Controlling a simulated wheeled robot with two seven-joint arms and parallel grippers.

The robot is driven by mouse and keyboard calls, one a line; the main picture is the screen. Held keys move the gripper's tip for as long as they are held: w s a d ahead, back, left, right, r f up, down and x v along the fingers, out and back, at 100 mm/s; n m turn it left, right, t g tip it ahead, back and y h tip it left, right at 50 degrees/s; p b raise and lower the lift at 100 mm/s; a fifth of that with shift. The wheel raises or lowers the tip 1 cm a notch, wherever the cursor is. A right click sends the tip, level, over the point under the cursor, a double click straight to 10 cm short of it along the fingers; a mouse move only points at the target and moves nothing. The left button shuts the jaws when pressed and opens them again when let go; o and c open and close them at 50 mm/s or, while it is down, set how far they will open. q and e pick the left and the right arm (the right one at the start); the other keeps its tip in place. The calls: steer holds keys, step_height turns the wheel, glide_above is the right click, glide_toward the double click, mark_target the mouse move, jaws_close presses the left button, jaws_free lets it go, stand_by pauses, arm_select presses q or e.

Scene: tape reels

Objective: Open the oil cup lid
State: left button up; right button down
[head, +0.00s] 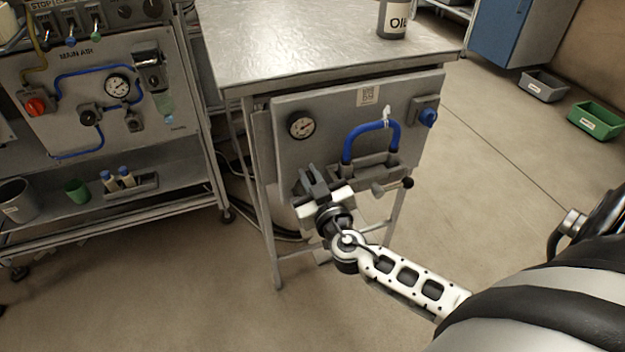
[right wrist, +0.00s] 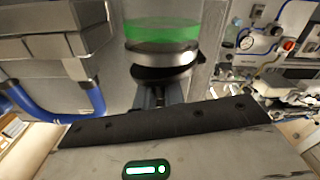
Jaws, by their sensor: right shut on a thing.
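In the right wrist view the oil cup (right wrist: 165,28) is a clear vessel with green liquid and a silver band (right wrist: 162,57). A dark round lid (right wrist: 150,73) sits at the band, at the end of the cup nearer my fingers. My right gripper (right wrist: 160,92) is shut on the lid; its fingertips are partly hidden by the wrist housing. In the head view my right gripper (head: 318,182) is at the lower left of the grey panel (head: 330,115), and it hides the cup there. My left gripper is not in view.
The panel hangs on the front of a metal table (head: 320,45) and carries a gauge (head: 301,125), a blue hose (head: 368,128) and a blue knob (head: 429,117). An oil can (head: 394,20) stands on the table.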

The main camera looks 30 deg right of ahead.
steer(key=shift+a+r+n, duration=0.15)
steer(key=shift+a+n, duration=0.05)
steer(key=shift+n, duration=0.2)
steer(key=shift+w+a+r+n, duration=0.1)
steer(key=shift+a+r+n, duration=0.05)
steer(key=shift+n, duration=0.35)
steer(key=shift+a+r+n, duration=0.1)
steer(key=shift+a+n, duration=0.05)
steer(key=shift+n, duration=0.35)
steer(key=n, duration=0.1)
steer(key=a+n, duration=0.1)
steer(key=n, duration=0.2)
steer(key=shift+w+a+r+b, duration=0.25)
steer(key=shift+a+r+b, duration=0.1)
steer(key=shift+r+b, duration=0.05)
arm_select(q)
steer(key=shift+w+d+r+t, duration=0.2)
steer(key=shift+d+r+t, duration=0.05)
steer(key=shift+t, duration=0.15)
arm_select(e)
steer(key=shift+w+a+f+n, duration=0.1)
steer(key=shift+a+n, duration=0.4)
steer(key=shift+n, duration=0.85)
steer(key=shift+w+a+f+n, duration=0.15)
steer(key=shift+a+n, duration=0.4)
steer(key=shift+n, duration=0.75)
steer(key=shift+w+a+n, duration=0.1)
steer(key=shift+a+n, duration=0.4)
steer(key=shift+n, duration=0.85)
